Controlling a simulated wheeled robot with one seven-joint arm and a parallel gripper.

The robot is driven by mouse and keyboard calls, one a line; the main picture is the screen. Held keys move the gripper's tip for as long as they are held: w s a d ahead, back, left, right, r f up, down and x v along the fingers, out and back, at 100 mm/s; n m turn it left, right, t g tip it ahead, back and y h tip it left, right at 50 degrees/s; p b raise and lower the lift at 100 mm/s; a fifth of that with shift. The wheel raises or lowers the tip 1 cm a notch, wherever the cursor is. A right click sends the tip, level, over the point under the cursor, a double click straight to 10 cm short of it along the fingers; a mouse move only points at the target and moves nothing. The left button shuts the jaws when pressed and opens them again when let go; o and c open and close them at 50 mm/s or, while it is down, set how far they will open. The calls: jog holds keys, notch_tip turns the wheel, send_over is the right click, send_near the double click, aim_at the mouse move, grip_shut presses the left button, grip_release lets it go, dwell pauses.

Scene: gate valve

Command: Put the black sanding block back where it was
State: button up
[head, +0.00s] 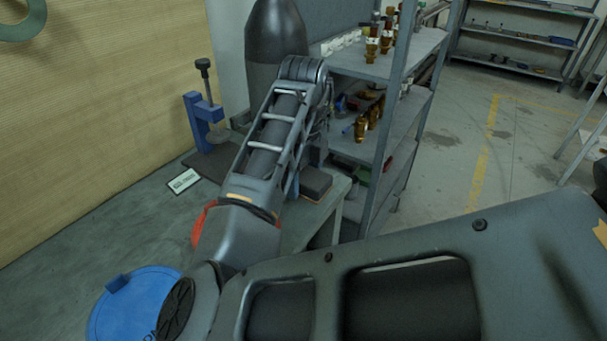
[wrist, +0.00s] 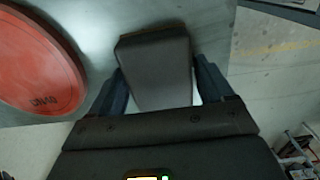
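The black sanding block (head: 316,184) shows at the right end of the workbench in the head view, just right of my arm. It has a dark top and a thin brown edge. In the wrist view the block (wrist: 155,65) lies between the two fingers of my gripper (wrist: 158,72). The fingertips appear to touch its two long sides, with a bright gap by the right finger's base. My gripper is mostly hidden behind my arm in the head view. I cannot tell whether the block touches the bench.
A red disc (wrist: 40,65) lies on the bench left of the block. A blue disc (head: 135,305), a blue clamp (head: 203,120) on a dark mat and a white card (head: 183,181) are also there. A shelf rack (head: 395,65) with brass fittings stands close behind. The bench edge is near the block.

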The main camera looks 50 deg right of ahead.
aim_at(304, 174)
jog(key=shift+o, duration=1.3)
notch_tip(304, 174, up, 12)
jog(key=shift+r, duration=0.2)
